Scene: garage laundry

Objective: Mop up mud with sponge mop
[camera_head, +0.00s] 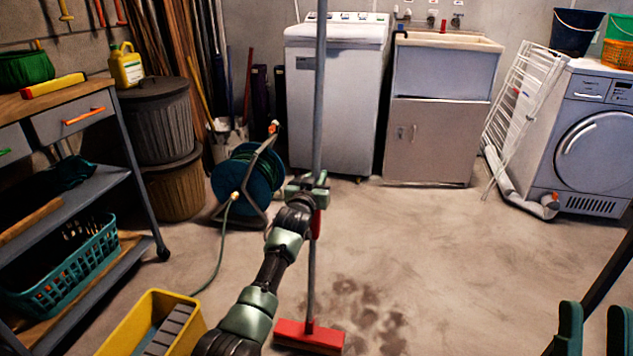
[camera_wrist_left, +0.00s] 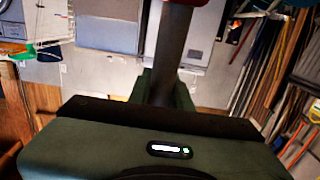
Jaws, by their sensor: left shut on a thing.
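The sponge mop (camera_head: 309,337) has a red head and a long grey pole. It stands nearly upright, with its head low at the left edge of the mud. I cannot tell how firmly the head touches the floor. My left gripper (camera_head: 308,188) is shut on the mop's pole; the pole (camera_wrist_left: 172,60) also shows between the fingers in the left wrist view. The mud (camera_head: 368,318) is a patch of dark brown spots on the concrete floor, right of the head. My right gripper (camera_head: 594,328) is at the bottom right corner, its two green fingers apart and empty.
A yellow mop bucket (camera_head: 122,325) stands at the lower left, beside a workbench (camera_head: 140,170). A hose reel (camera_head: 245,180) stands behind my left arm. A washer (camera_head: 338,100), sink cabinet (camera_head: 432,140), drying rack (camera_head: 522,95) and dryer (camera_head: 590,135) line the back. The middle-right floor is clear.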

